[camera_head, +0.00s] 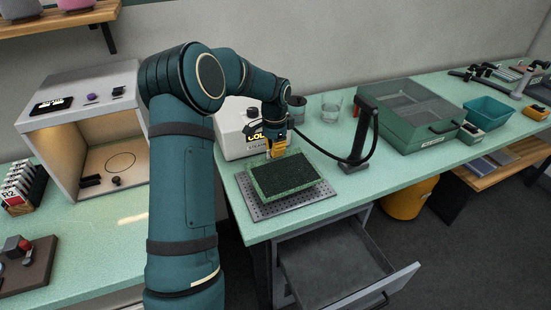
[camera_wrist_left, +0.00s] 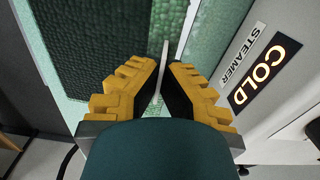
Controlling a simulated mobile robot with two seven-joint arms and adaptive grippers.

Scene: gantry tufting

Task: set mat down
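The mat (camera_head: 289,177) is a rectangular slab with a dark top and speckled green sides. It lies over the grey perforated plate (camera_head: 327,197) at the counter's front edge. Whether it touches the plate or hangs just above it is hard to tell. My left gripper (camera_head: 278,155) is at the mat's far edge. In the left wrist view its yellow fingers (camera_wrist_left: 164,68) close in from both sides on a thin pale edge, with the mat's dark top (camera_wrist_left: 95,45) to the left. My right gripper is not in view.
A white steamer box labelled COLD (camera_head: 233,138) stands behind the plate. A dark post with a hose (camera_head: 362,135) stands to its right, with glasses behind. A green lidded case (camera_head: 415,118) is further right. An open drawer (camera_head: 335,262) juts out below the counter.

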